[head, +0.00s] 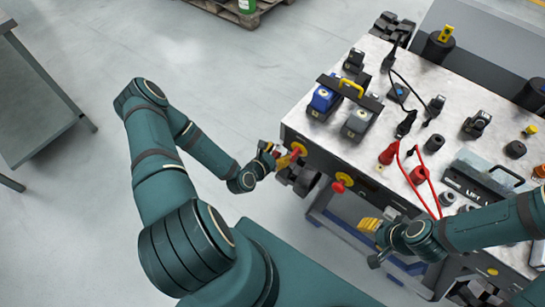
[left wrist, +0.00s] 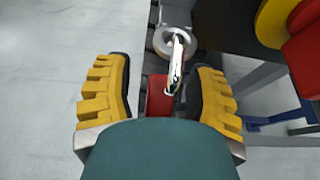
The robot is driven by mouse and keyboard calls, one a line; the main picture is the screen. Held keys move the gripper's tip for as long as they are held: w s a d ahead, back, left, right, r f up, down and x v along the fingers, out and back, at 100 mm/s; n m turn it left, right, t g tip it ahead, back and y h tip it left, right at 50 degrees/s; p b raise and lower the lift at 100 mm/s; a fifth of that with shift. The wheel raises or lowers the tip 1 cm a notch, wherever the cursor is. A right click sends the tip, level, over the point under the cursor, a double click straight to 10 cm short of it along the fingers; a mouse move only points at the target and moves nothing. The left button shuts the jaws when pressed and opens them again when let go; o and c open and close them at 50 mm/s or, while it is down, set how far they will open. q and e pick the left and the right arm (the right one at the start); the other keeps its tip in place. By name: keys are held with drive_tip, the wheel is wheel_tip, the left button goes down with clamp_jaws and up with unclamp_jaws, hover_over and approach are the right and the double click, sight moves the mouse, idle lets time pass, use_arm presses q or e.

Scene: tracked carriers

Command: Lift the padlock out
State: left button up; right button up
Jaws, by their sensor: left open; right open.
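The padlock has a red body (left wrist: 159,97) and a bright steel shackle (left wrist: 177,62). In the left wrist view the body lies between the two yellow fingers of my open left gripper (left wrist: 158,74), with space visible on both sides. The shackle rises to a round metal eye (left wrist: 173,42) and seems to pass through it. The lower body is hidden by my wrist. In the head view my left gripper (head: 270,153) is at the bench's front left corner; I cannot make out the padlock there. My right gripper (head: 373,242) is open and empty before the bench front.
A red handle on a yellow disc (left wrist: 283,22) is close right of the padlock. A second red knob (head: 342,184) is on the bench front. The bench top (head: 335,150) carries several dark devices, red cables and a toolbox-like carrier (head: 480,185).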

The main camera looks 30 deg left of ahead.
sight(278, 147)
use_arm(q)
drive_tip(key=shift+o, duration=0.2)
drive_tip(key=shift+w, duration=0.1)
clamp_jaws()
drive_tip(key=shift+r, duration=0.15)
drive_tip(key=shift+w+r+p, duration=0.1)
drive_tip(key=shift+r+p, duration=0.6)
drive_tip(key=shift+r, duration=0.35)
drive_tip(key=shift+w+r, duration=0.15)
drive_tip(key=shift+r, duration=0.45)
drive_tip(key=shift+s, duration=0.2)
